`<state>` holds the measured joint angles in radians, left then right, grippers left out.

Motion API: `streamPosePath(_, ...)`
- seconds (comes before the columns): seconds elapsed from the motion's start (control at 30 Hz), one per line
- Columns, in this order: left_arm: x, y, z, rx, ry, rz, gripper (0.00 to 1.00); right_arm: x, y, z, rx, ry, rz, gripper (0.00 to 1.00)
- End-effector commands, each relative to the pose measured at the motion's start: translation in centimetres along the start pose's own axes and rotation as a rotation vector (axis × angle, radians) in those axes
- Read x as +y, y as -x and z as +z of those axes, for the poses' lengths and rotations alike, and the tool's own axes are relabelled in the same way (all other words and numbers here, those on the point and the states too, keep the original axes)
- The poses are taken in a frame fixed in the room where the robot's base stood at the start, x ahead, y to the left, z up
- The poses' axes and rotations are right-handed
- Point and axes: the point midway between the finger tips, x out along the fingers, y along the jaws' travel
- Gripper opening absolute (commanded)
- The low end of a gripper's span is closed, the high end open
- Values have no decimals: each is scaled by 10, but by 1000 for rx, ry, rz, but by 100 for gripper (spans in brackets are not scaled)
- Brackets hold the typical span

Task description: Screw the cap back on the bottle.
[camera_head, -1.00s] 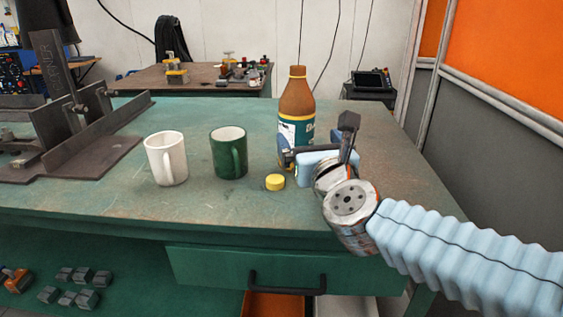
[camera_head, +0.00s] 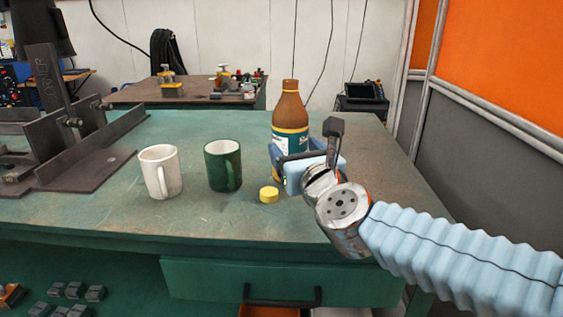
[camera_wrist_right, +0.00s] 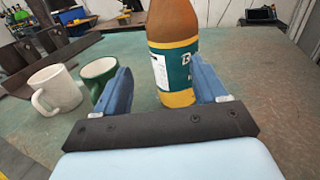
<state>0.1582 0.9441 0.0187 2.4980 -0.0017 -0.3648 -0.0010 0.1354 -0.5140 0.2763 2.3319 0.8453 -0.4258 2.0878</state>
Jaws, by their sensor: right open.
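The brown bottle (camera_head: 290,108) with a teal and yellow label stands upright on the green bench. No cap shows on its neck. The yellow cap (camera_head: 268,195) lies on the bench in front of the bottle, left of my right gripper (camera_head: 289,154). My right gripper is open at the bottle's lower part. In the right wrist view the bottle (camera_wrist_right: 174,30) shows between the two blue fingers (camera_wrist_right: 160,80), closer to the right one, with a gap to the left one. I cannot tell whether the right finger touches it. The bottle's top is outside that view. My left gripper is not in view.
A green mug (camera_head: 222,168) and a white mug (camera_head: 160,173) stand left of the cap. A dark metal fixture (camera_head: 80,160) fills the bench's left end. The bench's front edge lies near the cap. The bench right of the bottle looks clear.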

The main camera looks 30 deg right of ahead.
Motion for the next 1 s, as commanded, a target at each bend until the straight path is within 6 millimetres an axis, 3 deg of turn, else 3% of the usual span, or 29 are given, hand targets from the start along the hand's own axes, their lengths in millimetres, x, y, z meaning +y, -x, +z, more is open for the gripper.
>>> streamPosePath(0.17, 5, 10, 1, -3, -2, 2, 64, 52, -29, 38, 20, 153, 277, 70)
streamPosePath(0.3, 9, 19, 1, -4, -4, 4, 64, 96, -46, 61, 52, 371, 555, 70)
streamPosePath(0.47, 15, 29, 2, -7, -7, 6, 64, 126, -56, 64, 132, 691, 862, 70)
streamPosePath(0.67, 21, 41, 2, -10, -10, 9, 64, 116, -60, 47, 336, 1092, 1172, 70)
streamPosePath(0.8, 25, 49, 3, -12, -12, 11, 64, 89, -57, 39, 547, 1313, 1334, 70)
streamPosePath(1.0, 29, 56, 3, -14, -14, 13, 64, 55, -44, 44, 822, 1464, 1470, 70)
